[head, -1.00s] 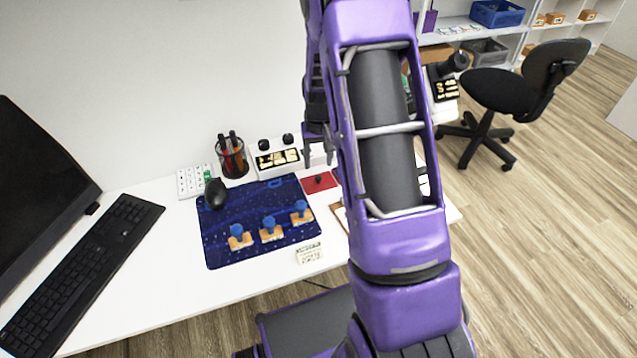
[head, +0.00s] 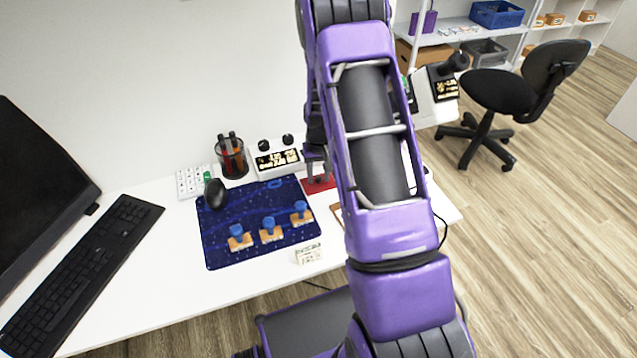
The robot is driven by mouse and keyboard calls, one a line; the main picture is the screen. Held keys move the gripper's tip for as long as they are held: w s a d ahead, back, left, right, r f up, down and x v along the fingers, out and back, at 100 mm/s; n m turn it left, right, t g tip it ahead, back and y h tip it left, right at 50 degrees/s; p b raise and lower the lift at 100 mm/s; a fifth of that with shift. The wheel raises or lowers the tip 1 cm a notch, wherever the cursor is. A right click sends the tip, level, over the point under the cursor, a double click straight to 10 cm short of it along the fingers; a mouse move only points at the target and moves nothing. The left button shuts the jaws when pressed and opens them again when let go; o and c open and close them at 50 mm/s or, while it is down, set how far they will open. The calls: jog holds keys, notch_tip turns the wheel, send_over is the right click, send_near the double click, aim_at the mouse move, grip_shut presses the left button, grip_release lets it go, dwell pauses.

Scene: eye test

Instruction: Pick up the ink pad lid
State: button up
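A flat red piece (head: 318,186), which I take to be the ink pad lid, lies on the white desk just right of the dark blue mat. A small dark knob showed on its top earlier; now my gripper hides most of that area. My gripper (head: 318,174) points down right over the red piece, with its fingertips at or just above it. The two fingers look apart, one on each side of where the knob was. I cannot tell whether they touch it.
Several blue-knobbed stamps, including the middle one (head: 271,229), stand on the dark blue mat (head: 225,255) with a black mouse (head: 215,194). Behind are a pen cup (head: 233,158) and a black-knobbed device (head: 278,160). A small white box (head: 308,252) sits near the front edge.

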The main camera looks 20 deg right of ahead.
grip_shut()
